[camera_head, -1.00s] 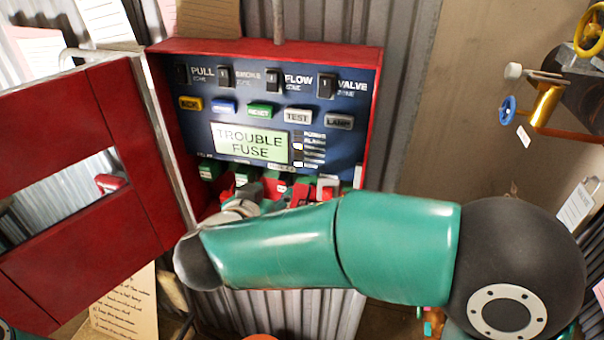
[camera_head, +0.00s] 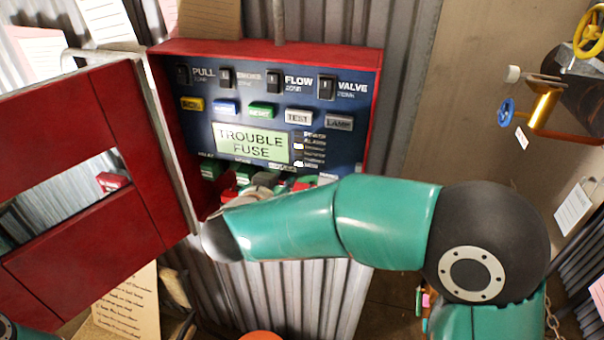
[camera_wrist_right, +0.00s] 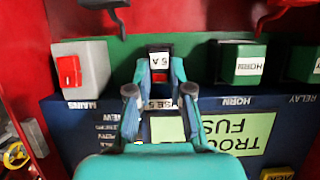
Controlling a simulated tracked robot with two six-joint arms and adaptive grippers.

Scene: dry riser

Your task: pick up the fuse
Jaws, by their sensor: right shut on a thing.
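The fuse (camera_wrist_right: 160,62) is a small dark block with a white "5 A" label and some red below it, in the wrist view. My right gripper (camera_wrist_right: 160,77) is shut on it, with one finger on each side. Whether the fuse is still seated cannot be told. In the head view my right gripper (camera_head: 256,191) is at the lower edge of the alarm panel (camera_head: 330,113), partly hidden by my forearm, and the fuse is hidden there. The panel display (camera_head: 251,143) reads "TROUBLE FUSE". My left gripper is not in view.
The red panel door (camera_head: 90,185) stands open at the left. In the wrist view, a grey block with a red switch (camera_wrist_right: 69,70) and a green HORN block (camera_wrist_right: 241,62) flank the fuse. Dark hooked parts (camera_wrist_right: 275,14) hang at the top edge. Valves (camera_head: 540,105) are at the right.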

